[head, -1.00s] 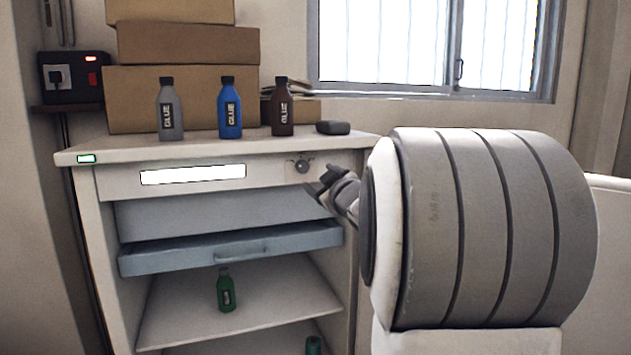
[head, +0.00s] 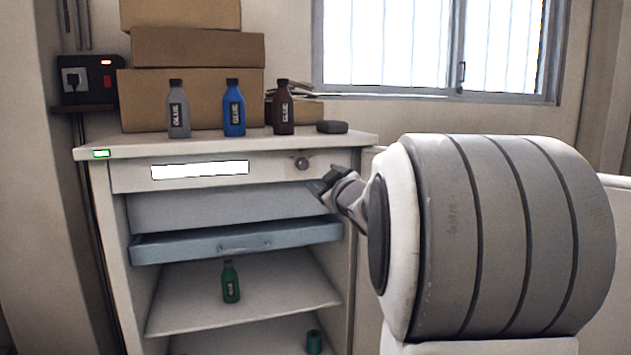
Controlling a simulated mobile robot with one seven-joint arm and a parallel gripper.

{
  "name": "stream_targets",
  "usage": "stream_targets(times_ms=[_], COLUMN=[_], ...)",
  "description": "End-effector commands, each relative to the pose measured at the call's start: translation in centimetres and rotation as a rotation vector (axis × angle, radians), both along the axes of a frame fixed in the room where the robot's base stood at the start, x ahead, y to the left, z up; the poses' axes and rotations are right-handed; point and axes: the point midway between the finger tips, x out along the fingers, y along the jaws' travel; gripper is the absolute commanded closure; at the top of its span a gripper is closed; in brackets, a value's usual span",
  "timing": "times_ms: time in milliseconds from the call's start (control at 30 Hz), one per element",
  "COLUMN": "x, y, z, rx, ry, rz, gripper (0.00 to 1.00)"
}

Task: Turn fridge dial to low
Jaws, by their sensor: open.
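The fridge (head: 135,184) is a white open-fronted cabinet left of centre in the head view. Its dial (head: 302,163) is a small round grey knob at the right end of the upper front panel. The dial's markings are too small to read. My gripper (head: 322,187) is just below and right of the dial, apart from it in the picture. It is open and nothing shows between its fingers. My arm's large grey link hides what lies to the right of the gripper.
Grey, blue (head: 234,115) and brown glue bottles and a dark block (head: 332,127) stand on the fridge top, before cardboard boxes (head: 190,100). A blue-grey drawer (head: 237,243) sticks out below the panel. A green bottle (head: 231,285) stands on the shelf beneath.

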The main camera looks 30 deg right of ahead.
Motion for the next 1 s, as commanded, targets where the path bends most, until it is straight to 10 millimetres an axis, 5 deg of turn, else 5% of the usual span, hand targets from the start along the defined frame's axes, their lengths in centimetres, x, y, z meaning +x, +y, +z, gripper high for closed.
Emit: stream_targets(times_ms=[1000], x=[-0.7], y=[1.0], z=[-1.1], rx=[0.085], ry=[0.047], rz=[-0.054], gripper=[0.28])
